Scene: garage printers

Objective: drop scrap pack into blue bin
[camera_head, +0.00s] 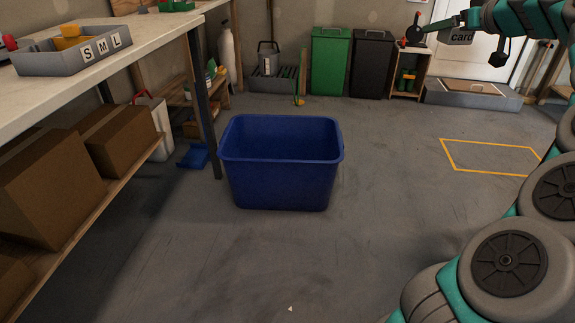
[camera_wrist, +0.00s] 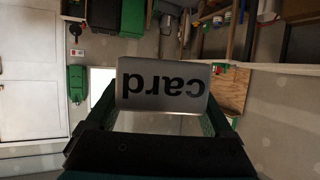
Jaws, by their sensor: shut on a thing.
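A grey block-shaped pack with the word "card" on it (camera_head: 457,38) is held by my gripper (camera_head: 464,22), high at the upper right of the head view. The pack also shows upside down in the wrist view (camera_wrist: 162,84), between the gripper's fingers. My gripper is shut on this pack. The blue bin (camera_head: 281,170) stands upright on the floor in the middle of the head view, well to the left of and below the gripper. Its mouth is open, and the part of its inside that shows looks empty.
A workbench (camera_head: 130,52) with a grey tray marked S M L (camera_head: 78,56) stands at the left, cardboard boxes (camera_head: 119,139) below. A green bin (camera_head: 330,61) and a black bin (camera_head: 371,65) stand at the back wall. Floor around the blue bin's front and right is clear.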

